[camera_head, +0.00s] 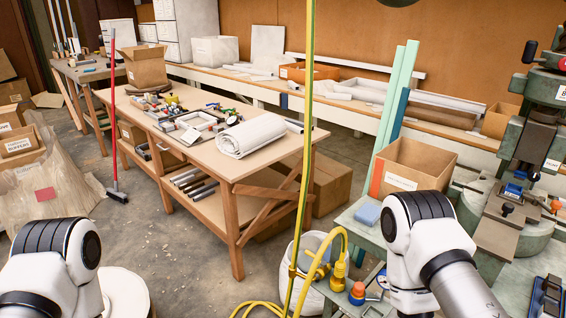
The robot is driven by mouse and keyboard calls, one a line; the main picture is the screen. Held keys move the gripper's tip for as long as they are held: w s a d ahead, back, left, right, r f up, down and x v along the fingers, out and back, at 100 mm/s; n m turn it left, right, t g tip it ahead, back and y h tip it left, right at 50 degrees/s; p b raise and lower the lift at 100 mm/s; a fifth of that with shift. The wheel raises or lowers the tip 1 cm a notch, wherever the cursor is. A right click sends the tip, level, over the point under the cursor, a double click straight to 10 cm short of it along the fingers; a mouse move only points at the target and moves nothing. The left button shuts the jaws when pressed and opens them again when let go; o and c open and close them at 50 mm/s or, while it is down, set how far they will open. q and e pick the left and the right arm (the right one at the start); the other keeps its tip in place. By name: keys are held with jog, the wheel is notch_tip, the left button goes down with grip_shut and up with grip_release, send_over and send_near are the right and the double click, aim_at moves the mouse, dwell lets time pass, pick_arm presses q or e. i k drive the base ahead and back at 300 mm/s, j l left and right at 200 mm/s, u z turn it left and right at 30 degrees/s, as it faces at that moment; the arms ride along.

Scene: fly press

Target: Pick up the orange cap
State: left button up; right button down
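A small rounded orange cap-like piece (357,290) with a dark band below it is at the bottom centre, on a low surface beside my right arm. A second small orange piece (556,205) is at the right edge, on the green machine's base. I cannot tell for sure which of them is the orange cap. White links of both my arms show at the bottom left and bottom right. Neither gripper is in view.
A yellow-green pole and yellow hose (337,245) stand by a white bucket (313,245). A cardboard box (415,165) and blue sponge-like block (368,213) are on the green bench. A wooden table (205,155) holds tools and a white roll. The fly press (540,130) is at right.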

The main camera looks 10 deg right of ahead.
aim_at(359, 288)
jog(key=l+z, duration=0.2)
jog(key=z, duration=0.15)
jog(key=k+l+z, duration=0.1)
jog(key=z, duration=0.25)
jog(key=l+z, duration=0.35)
